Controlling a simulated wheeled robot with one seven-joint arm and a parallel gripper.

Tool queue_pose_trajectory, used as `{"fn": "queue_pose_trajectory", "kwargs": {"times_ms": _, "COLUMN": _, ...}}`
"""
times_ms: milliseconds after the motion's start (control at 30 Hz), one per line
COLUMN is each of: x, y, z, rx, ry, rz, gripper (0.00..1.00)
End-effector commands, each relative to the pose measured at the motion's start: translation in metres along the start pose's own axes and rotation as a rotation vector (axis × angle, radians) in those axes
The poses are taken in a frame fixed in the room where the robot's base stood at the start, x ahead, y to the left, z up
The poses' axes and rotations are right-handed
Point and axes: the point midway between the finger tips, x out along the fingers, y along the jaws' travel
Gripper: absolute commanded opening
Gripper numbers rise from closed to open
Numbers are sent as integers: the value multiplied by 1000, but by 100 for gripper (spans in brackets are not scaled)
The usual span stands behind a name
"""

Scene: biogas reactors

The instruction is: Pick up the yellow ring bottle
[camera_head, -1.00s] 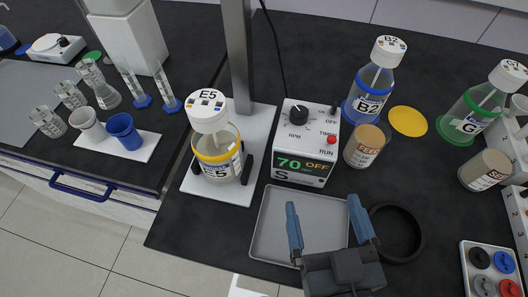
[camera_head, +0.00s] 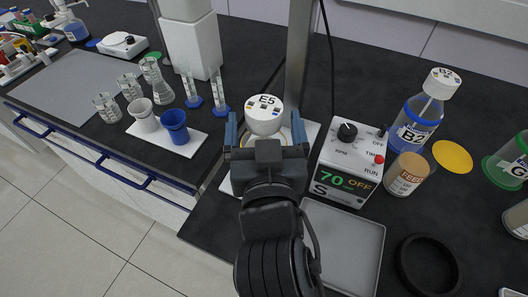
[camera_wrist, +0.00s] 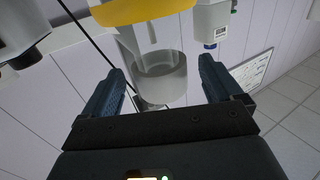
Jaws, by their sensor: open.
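The yellow ring bottle (camera_head: 264,122) has a white cap marked E5 and stands on a white stand base (camera_head: 312,131) beside the metal post. My gripper (camera_head: 265,136) is open in front of it, with one blue finger on each side in the head view. My arm hides most of the bottle's body. In the wrist view, the bottle's yellow ring (camera_wrist: 140,10) and clear glass lie beyond and between the fingers of my gripper (camera_wrist: 160,75). I cannot tell how deep the bottle is between them. No contact shows.
A white RPM control box (camera_head: 348,165) stands close to the right, with a grey tray (camera_head: 345,245) in front. A blue-ring B2 bottle (camera_head: 415,125) and a FEED jar (camera_head: 405,175) are farther right. White and blue cups (camera_head: 174,127) stand on the left.

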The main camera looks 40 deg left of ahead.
Motion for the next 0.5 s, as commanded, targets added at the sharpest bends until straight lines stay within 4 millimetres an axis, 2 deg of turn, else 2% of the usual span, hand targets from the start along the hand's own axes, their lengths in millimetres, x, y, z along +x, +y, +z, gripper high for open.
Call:
{"fn": "queue_pose_trajectory", "kwargs": {"times_ms": 200, "x": 32, "y": -1, "z": -1, "rx": -1, "ry": 0, "rz": 0, "gripper": 93}}
{"fn": "queue_pose_trajectory", "kwargs": {"times_ms": 300, "x": 39, "y": -1, "z": 0, "rx": -1, "ry": 0, "rz": 0, "gripper": 93}}
{"fn": "queue_pose_trajectory", "kwargs": {"times_ms": 500, "x": 41, "y": -1, "z": 1, "rx": -1, "ry": 0, "rz": 0, "gripper": 93}}
